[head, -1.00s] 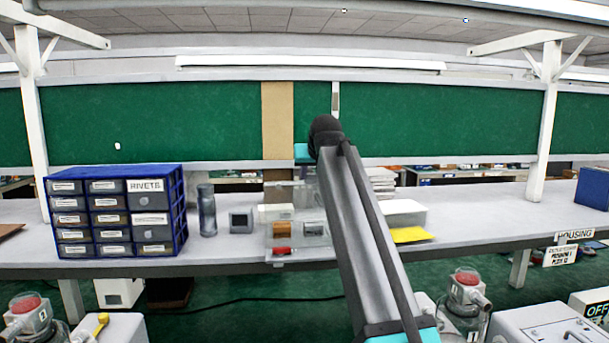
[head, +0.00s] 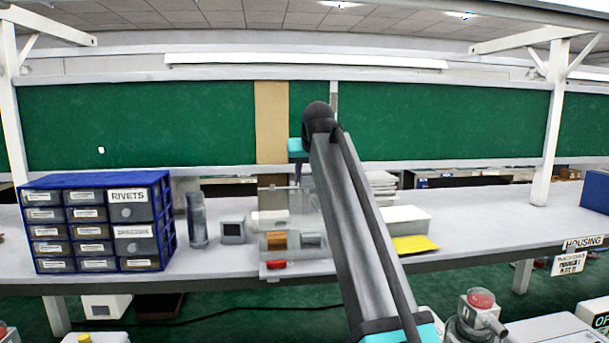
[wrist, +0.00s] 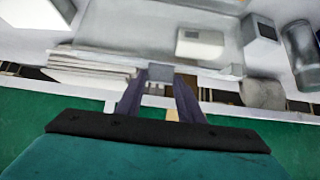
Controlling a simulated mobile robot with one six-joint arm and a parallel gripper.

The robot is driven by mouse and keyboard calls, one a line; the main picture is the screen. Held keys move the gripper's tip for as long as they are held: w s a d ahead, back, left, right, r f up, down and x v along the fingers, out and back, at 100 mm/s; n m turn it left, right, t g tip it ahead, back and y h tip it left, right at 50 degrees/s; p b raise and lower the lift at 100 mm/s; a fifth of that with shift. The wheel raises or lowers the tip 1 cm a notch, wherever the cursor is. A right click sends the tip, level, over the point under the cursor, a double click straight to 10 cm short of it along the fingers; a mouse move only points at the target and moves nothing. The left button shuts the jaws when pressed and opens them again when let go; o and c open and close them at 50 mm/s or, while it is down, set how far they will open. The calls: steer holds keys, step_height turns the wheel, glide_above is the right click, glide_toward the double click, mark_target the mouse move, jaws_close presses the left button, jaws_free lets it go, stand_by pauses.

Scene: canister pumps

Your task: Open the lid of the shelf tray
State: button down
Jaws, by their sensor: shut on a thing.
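The shelf tray (head: 268,268) is a clear box on the bench, left of my arm in the head view. It holds an orange-brown block, a grey block and a red piece. Its clear lid (head: 276,200) stands raised, roughly upright, above the back of the tray. My gripper (wrist: 160,92) is shut on a small grey tab (wrist: 160,72) at the lid's edge, seen in the wrist view. In the head view my gripper (head: 297,180) is at the lid's top; my arm hides part of the tray's right side.
A blue drawer cabinet (head: 172,235) labelled RIVETS, a grey canister (head: 197,220) and a small grey box (head: 233,231) stand left of the tray. A white box (head: 405,218), a yellow sheet (head: 415,244) and a paper stack (head: 381,186) lie to the right.

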steer(key=shift+w+r, duration=0.25)
steer(key=shift+r, duration=0.3)
steer(key=c, duration=1.5)
jaws_free()
steer(key=o, duration=0.3)
steer(key=shift+f, duration=0.25)
steer(key=shift+s, duration=0.1)
steer(key=b+v, duration=0.4)
steer(key=v, duration=0.9)
steer(key=shift+s+r, duration=0.2)
steer(key=shift+s, duration=0.1)
steer(key=shift+f, duration=0.1)
